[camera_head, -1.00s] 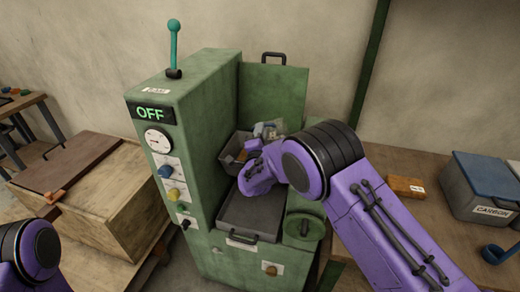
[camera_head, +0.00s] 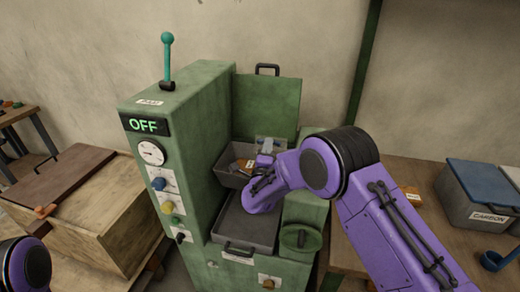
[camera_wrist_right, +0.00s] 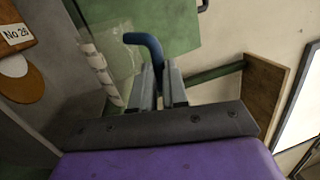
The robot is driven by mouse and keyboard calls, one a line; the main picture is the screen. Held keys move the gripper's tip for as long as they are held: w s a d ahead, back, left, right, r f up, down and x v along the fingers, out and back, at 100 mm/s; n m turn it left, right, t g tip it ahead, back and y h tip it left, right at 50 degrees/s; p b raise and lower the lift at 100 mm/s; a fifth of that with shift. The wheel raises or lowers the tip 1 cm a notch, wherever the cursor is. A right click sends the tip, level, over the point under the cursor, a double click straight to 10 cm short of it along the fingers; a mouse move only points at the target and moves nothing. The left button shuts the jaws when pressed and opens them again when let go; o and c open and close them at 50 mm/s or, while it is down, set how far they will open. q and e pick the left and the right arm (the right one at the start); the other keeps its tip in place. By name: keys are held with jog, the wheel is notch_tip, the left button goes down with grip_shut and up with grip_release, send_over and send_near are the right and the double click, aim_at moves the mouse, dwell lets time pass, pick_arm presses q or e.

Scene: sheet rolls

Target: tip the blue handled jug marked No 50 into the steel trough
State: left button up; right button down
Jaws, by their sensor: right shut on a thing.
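My right gripper (camera_head: 266,163) is over the green machine; its fingertips are hard to see in the head view. In the right wrist view the fingers (camera_wrist_right: 161,85) are shut on the blue handle (camera_wrist_right: 147,45) of the jug. A see-through jug body (camera_wrist_right: 112,35) seems to show beside it, and a clear shape (camera_head: 270,147) stands by the fingers in the head view. The No 50 mark cannot be read. The machine has a grey open bin (camera_head: 222,170) and a shallow grey tray (camera_head: 247,226); I cannot tell which is the trough. My left gripper is out of view.
The bin holds an orange-brown piece; a No 26 card (camera_wrist_right: 15,35) shows in the wrist view. The green machine (camera_head: 180,125) reads OFF and has a teal lever (camera_head: 167,55). A wooden crate (camera_head: 95,215) stands left. A CARBON box (camera_head: 478,195) and blue ladle (camera_head: 493,260) are right.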

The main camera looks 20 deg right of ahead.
aim_at(279, 145)
jog(key=d+m, duration=0.1)
jog(key=m, duration=0.1)
jog(key=s+d+m+g+h+p, duration=0.1)
jog(key=m, duration=0.2)
jog(key=d+m+p, duration=0.1)
jog(key=m, duration=0.1)
jog(key=shift+s+r+h, duration=0.25)
jog(key=shift+r+h, duration=0.05)
jog(key=shift+r, duration=0.1)
notch_tip(279, 145, down, 2)
jog(key=m+g+b, duration=0.1)
jog(key=m+b, duration=0.3)
jog(key=m, duration=0.1)
jog(key=m+g+b, duration=0.1)
jog(key=m+b, duration=0.4)
jog(key=m, duration=0.1)
jog(key=shift+g, duration=0.3)
jog(key=shift+a+r+m+b, duration=0.15)
jog(key=shift+r+m+b, duration=0.1)
jog(key=shift+m+b, duration=0.35)
jog(key=shift+r, duration=0.2)
jog(key=shift+r, duration=0.1)
